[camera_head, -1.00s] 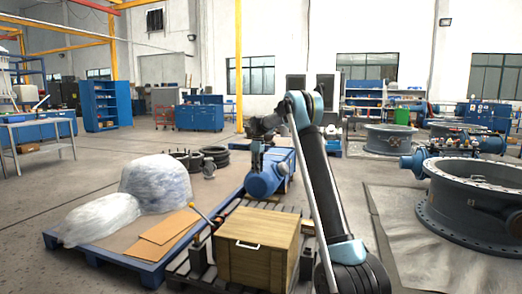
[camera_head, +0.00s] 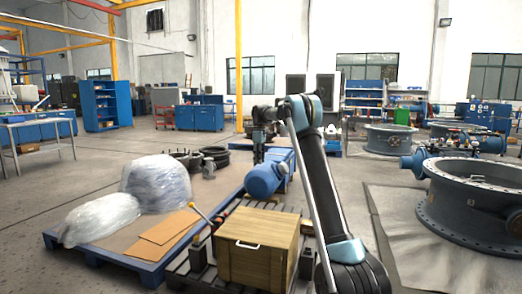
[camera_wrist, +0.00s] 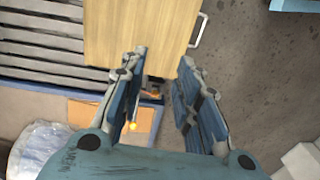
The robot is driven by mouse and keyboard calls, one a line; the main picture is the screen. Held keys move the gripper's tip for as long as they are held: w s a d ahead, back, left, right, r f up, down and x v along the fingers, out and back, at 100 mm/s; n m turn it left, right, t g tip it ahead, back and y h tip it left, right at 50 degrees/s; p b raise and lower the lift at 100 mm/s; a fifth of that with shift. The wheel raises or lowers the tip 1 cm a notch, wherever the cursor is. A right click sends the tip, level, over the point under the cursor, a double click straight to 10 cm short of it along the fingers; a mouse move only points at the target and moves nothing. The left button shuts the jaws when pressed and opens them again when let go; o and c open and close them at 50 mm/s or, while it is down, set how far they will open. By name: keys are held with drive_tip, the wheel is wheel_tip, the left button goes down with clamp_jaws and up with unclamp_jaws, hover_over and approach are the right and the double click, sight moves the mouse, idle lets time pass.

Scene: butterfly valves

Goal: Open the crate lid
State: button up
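The wooden crate (camera_head: 255,262) stands on a dark slatted pallet, with its flat lid (camera_head: 262,223) down. A pale handle (camera_head: 248,245) is on its near face, close to the lid's edge. In the wrist view the crate's wood (camera_wrist: 140,30) fills the top middle and the handle (camera_wrist: 199,31) sticks out at its right side. My gripper (camera_wrist: 163,62) is open, with its two fingers apart and nothing between them. In the head view my gripper (camera_head: 259,155) points down beyond the crate, clear of it.
A blue pallet (camera_head: 150,273) at left carries wrapped bundles (camera_head: 155,183) and cardboard (camera_head: 165,232). A lever with a yellow knob (camera_head: 193,206) rises left of the crate. A blue motor (camera_head: 266,179) lies behind it. A large valve ring (camera_head: 470,205) stands at right; floor between is open.

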drive_tip(key=w+d+r, duration=0.1)
drive_tip(key=w+r, duration=0.2)
drive_tip(key=r, duration=0.2)
drive_tip(key=shift+r, duration=0.4)
idle(0.4)
drive_tip(key=shift+w, duration=0.1)
